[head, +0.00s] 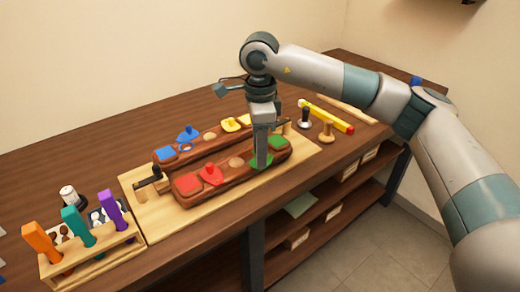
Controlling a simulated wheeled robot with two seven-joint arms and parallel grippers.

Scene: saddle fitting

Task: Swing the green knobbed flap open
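The green knobbed flap (260,164) lies on the front brown wooden bar (225,187), right of the middle. My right gripper (262,163) points straight down onto it and hides its knob and most of its top. I cannot tell whether the fingers are shut on the knob or only around or touching it. A flat green square (279,142) lies beside it toward the bar's right end. My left gripper is not in view.
A red knobbed flap (211,175) and red square (187,183) share the front bar. The rear bar carries blue (188,134) and yellow (230,125) flaps. A rack of colored handles (92,252) stands front left. A yellow rod (328,117) and knobbed pegs (327,132) lie right.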

